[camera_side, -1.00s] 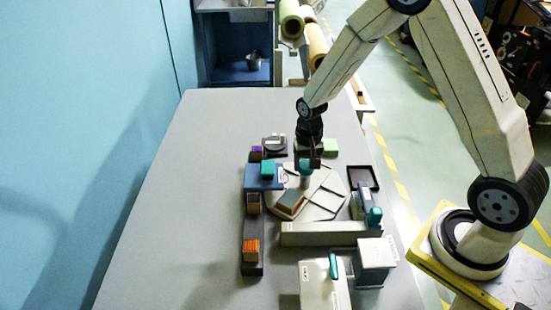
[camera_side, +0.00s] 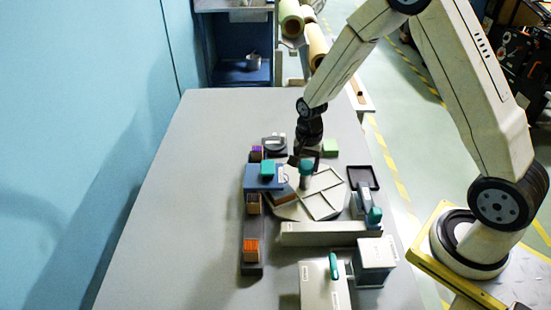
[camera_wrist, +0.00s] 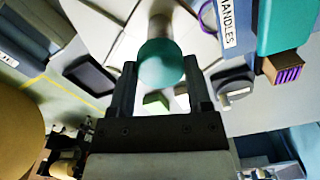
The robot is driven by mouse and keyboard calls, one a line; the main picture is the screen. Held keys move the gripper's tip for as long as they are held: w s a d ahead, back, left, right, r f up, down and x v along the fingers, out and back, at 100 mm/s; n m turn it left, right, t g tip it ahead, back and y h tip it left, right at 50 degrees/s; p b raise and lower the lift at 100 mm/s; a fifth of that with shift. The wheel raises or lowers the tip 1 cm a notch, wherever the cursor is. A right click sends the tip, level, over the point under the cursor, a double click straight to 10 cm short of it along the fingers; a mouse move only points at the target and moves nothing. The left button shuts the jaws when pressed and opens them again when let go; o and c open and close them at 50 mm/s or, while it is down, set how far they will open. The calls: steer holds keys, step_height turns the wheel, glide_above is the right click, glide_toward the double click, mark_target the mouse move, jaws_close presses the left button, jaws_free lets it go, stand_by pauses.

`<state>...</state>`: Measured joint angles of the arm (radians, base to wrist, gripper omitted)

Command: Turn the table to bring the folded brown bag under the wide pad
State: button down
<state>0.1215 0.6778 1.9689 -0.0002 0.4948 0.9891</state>
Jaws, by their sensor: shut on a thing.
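The turning table (camera_side: 320,190) is a pale many-sided plate with raised ribs; part of it shows in the wrist view (camera_wrist: 120,48). A teal-topped knob (camera_side: 306,168) stands on it. My gripper (camera_wrist: 160,78) is shut on this knob, with a finger on each side of the teal ball (camera_wrist: 161,62). The folded brown bag (camera_side: 286,197) appears as a brown piece in the table's left compartment, beside the blue station (camera_side: 258,184) with a teal top (camera_side: 267,170). The wide pad is not clearly told apart there, so I cannot tell whether the bag is under it.
A dark rail (camera_side: 252,228) with brown bundles (camera_side: 251,250) runs at the left. A long grey bar (camera_side: 325,233) and pale boxes (camera_side: 320,290) stand in front. A black tray (camera_side: 363,177) is at the right, a green block (camera_side: 330,146) behind. The table's left side is clear.

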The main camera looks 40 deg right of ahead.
steer(key=shift+m, duration=2.3)
jaws_free()
steer(key=shift+r, duration=0.1)
steer(key=shift+r, duration=3.85)
steer(key=shift+s+a, duration=0.1)
